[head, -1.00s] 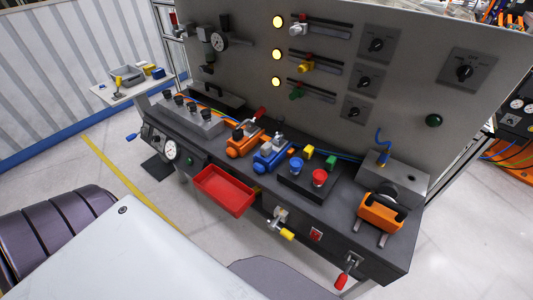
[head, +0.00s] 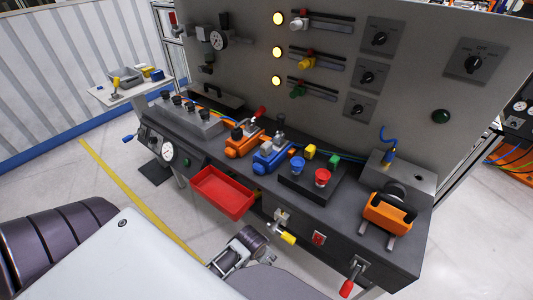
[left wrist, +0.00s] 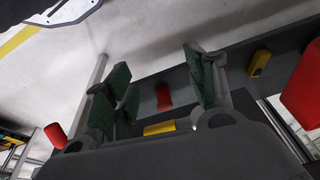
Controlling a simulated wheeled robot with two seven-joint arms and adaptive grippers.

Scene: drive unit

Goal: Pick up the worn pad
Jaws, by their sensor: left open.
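I cannot clearly make out the worn pad. An orange caliper-like unit (head: 388,212) with a dark round part (head: 392,194) sits at the right end of the bench; whether a pad is inside is too small to tell. My left gripper (head: 246,256) is low in front of the bench, below the red tray (head: 223,193), apart from the orange unit. In the left wrist view the left gripper (left wrist: 160,88) is open, its green-padded fingers spread with nothing between them. My right gripper is not in view.
The dark bench (head: 330,235) carries orange and blue valve units and a box with blue and red knobs. A yellow handle (head: 288,239), a red switch (head: 318,238) and a red-handled lever (head: 347,287) stick out in front. A small side table (head: 125,88) stands back left.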

